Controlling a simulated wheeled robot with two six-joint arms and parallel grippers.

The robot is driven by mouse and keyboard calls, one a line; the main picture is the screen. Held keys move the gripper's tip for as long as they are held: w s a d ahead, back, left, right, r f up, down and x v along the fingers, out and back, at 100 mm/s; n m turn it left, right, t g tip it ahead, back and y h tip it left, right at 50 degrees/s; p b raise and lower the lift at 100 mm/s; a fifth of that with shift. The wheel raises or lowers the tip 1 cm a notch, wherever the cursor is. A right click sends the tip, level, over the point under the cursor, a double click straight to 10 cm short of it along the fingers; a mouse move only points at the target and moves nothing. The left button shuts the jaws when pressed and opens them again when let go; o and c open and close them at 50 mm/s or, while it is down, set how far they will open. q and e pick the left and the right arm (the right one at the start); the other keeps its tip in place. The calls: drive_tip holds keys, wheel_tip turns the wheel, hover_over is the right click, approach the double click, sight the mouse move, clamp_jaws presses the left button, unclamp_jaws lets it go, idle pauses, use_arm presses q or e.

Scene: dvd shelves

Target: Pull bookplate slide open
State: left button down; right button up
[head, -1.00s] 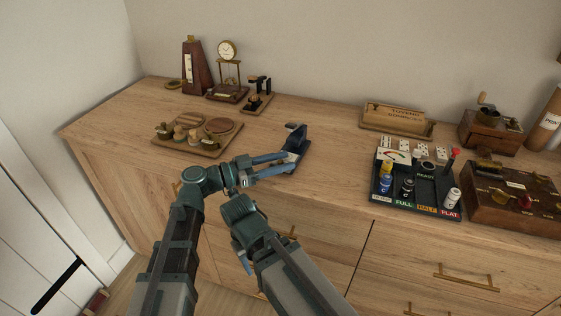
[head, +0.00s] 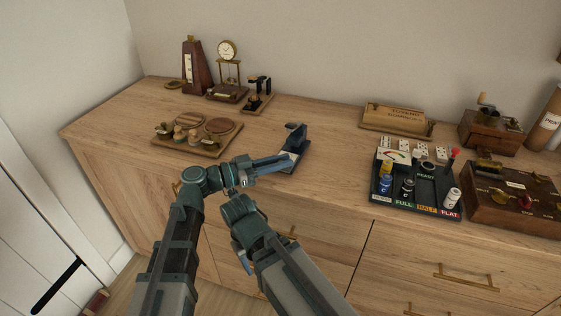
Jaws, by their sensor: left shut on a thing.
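A small dark blue device (head: 296,143) with an upright back and a low base stands on the wooden cabinet top near its front edge. I cannot tell which part of it is the bookplate slide. My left gripper (head: 287,160) reaches in from the left and is shut at the device's lower front left side, on a part hidden between its blue fingers. My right gripper (head: 246,262) hangs low in front of the cabinet drawers, away from the device. Its arm hides much of it, so its opening is unclear.
A wooden board (head: 198,135) with pegs and discs lies left of the device. A metronome (head: 196,68), a clock and a small stand are behind. A dark tray (head: 415,185) with batteries and a wooden box (head: 515,196) stand right. The cabinet top between device and tray is clear.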

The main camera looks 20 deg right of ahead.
idle(0.8)
use_arm(q)
drive_tip(key=shift+s+a, duration=0.2)
drive_tip(key=shift+s, duration=0.05)
drive_tip(key=c, duration=0.8)
unclamp_jaws()
drive_tip(key=shift+c, duration=0.2)
drive_tip(key=s+a, duration=0.1)
drive_tip(key=a, duration=1.2)
drive_tip(key=shift+s+a, duration=0.2)
drive_tip(key=shift+a, duration=0.2)
